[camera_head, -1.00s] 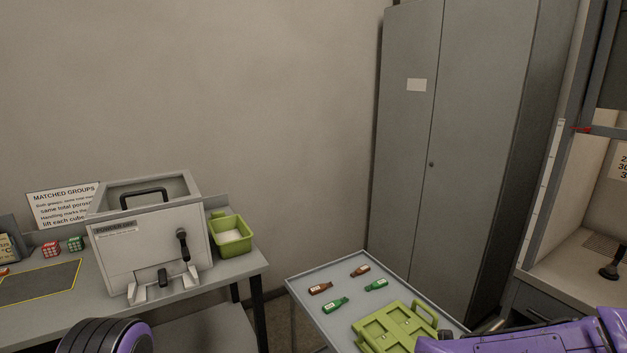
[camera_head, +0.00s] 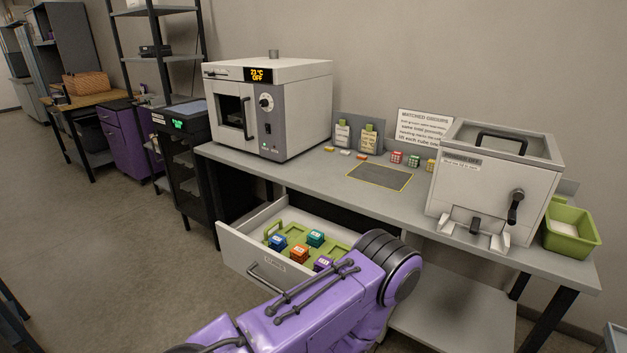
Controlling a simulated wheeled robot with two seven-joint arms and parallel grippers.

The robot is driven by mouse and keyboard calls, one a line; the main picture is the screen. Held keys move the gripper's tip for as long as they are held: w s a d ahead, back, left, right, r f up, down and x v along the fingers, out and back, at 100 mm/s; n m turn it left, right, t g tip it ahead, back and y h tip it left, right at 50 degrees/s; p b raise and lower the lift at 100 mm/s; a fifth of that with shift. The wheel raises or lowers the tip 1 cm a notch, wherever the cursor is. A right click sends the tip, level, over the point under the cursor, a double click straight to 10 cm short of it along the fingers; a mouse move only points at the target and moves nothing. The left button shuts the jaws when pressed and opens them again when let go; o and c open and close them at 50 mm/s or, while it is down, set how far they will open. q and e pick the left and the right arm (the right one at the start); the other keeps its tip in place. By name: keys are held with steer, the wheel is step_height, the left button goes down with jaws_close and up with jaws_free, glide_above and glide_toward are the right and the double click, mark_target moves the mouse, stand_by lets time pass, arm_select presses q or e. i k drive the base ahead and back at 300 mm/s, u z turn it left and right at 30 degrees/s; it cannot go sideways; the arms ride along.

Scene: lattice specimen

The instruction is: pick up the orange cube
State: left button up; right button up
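The orange cube (camera_head: 299,253) sits in a green tray (camera_head: 342,248) inside the open drawer (camera_head: 235,251) under the bench. A blue cube (camera_head: 278,242), a teal cube (camera_head: 315,238) and a purple cube (camera_head: 322,263) sit in the same tray. A purple arm of mine covers the drawer's right front part and comes close to the purple cube. Neither of my grippers shows in the view.
The bench (camera_head: 400,200) above the drawer holds a white oven (camera_head: 285,110), small colored cubes and a grey-white box (camera_head: 490,190). A green bin (camera_head: 570,235) is at its right end. The floor (camera_head: 120,260) at left is clear.

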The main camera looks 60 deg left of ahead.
mark_target(299, 251)
steer(key=u, duration=2.3)
steer(key=k, duration=1.05)
steer(key=z, duration=0.75)
steer(key=i, duration=0.8)
steer(key=z, duration=0.25)
